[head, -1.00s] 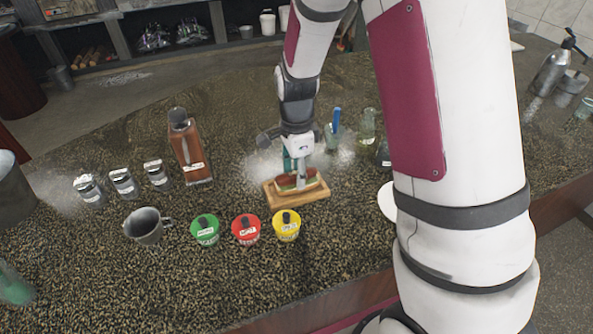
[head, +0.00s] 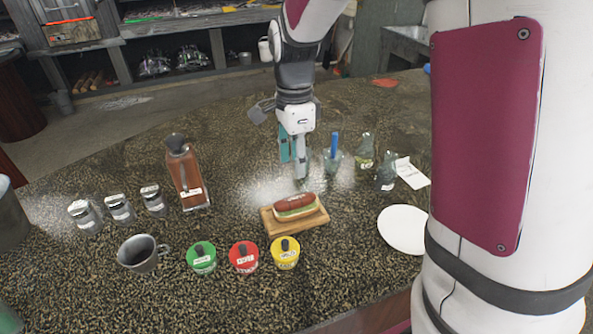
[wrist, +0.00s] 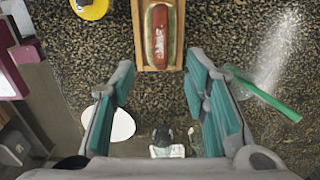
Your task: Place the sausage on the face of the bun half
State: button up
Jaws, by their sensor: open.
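The sausage (head: 295,200) is reddish brown and lies on top of the bun half (head: 297,214), with a green layer showing between them. Both rest on a small wooden board (head: 270,229) on the speckled counter. In the wrist view the sausage (wrist: 159,35) lies lengthwise along the bun on the board (wrist: 179,60). My gripper (head: 300,170) is open and empty, above and behind the board in the head view. In the wrist view its teal finger pads (wrist: 165,105) are wide apart, and the sausage is beyond them, untouched.
Green (head: 201,258), red (head: 243,257) and yellow (head: 285,253) lidded cups stand in front of the board. A metal mug (head: 138,254), shakers and a brown bottle (head: 184,170) stand left. A white plate (head: 404,229) lies right. A glass with a blue item (head: 333,155) stands near my gripper.

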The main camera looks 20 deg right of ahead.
jog(key=s+r+n+t, duration=0.2)
jog(key=s+r+n, duration=0.4)
jog(key=s+n, duration=0.3)
jog(key=s+r+n+t, duration=0.3)
jog(key=s+r+n, duration=0.3)
jog(key=s+n, duration=0.3)
jog(key=s, duration=0.3)
jog(key=shift+r, duration=0.25)
